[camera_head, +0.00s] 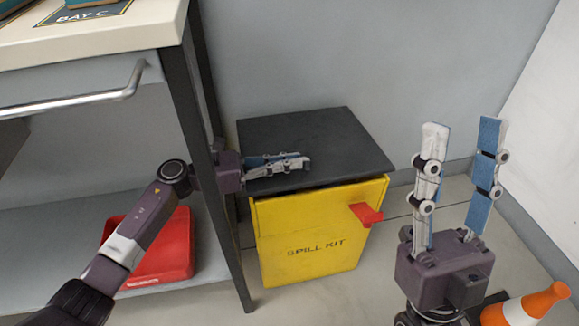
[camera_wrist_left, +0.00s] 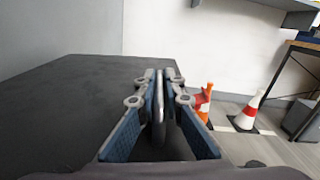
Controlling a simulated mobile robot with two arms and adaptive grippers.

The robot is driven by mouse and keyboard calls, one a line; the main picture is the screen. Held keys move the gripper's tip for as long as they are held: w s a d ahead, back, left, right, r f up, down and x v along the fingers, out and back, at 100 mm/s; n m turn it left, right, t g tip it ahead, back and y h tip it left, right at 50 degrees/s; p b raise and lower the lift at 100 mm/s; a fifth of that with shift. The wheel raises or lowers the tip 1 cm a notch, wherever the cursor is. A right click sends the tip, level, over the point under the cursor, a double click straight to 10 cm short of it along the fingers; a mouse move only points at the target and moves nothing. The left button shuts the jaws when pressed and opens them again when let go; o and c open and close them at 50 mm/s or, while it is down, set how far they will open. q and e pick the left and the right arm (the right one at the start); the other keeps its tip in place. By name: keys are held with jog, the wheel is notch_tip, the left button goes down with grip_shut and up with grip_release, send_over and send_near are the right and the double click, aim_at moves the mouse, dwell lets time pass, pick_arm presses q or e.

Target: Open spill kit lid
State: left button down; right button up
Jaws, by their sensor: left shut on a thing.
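The yellow spill kit box (camera_head: 310,235) stands on the floor against the wall in the head view. Its dark lid (camera_head: 320,135) lies over the top, with a narrow dark gap under the front edge. A red latch (camera_head: 366,213) sticks out from the box's front, upper right. My right gripper (camera_head: 463,122) is open and empty, pointing up, right of the box.
A bench (camera_head: 90,45) with a dark leg stands at left, a red bin (camera_head: 165,245) on its lower shelf. An orange and white cone (camera_head: 527,305) is at lower right. Cones (camera_wrist_left: 247,110) and a far table (camera_wrist_left: 300,45) show in the left wrist view.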

jog(key=w+a+f+g+h+p, duration=0.2)
jog(key=w+f+g, duration=0.35)
jog(key=w, duration=0.35)
pick_arm(q)
jog(key=w+a+r+n+p, duration=0.1)
jog(key=w+r+n, duration=0.1)
jog(key=r, duration=0.4)
jog(key=w+a+r+n+p, duration=0.1)
jog(key=w+r+n, duration=0.1)
jog(key=w+r, duration=0.2)
jog(key=shift+w+r, duration=0.35)
jog(key=shift+r, duration=1.2)
pick_arm(e)
jog(key=w+f+g+h, duration=0.1)
jog(key=w+f+g, duration=0.1)
jog(key=f, duration=0.4)
jog(key=w+f+g+h, duration=0.1)
jog(key=w+f+g, duration=0.1)
jog(key=f+g, duration=0.2)
jog(key=shift+w+d+f+g, duration=0.15)
jog(key=shift+d+f+g, duration=0.2)
jog(key=shift+f, duration=1.2)
pick_arm(q)
jog(key=shift+a, duration=0.1)
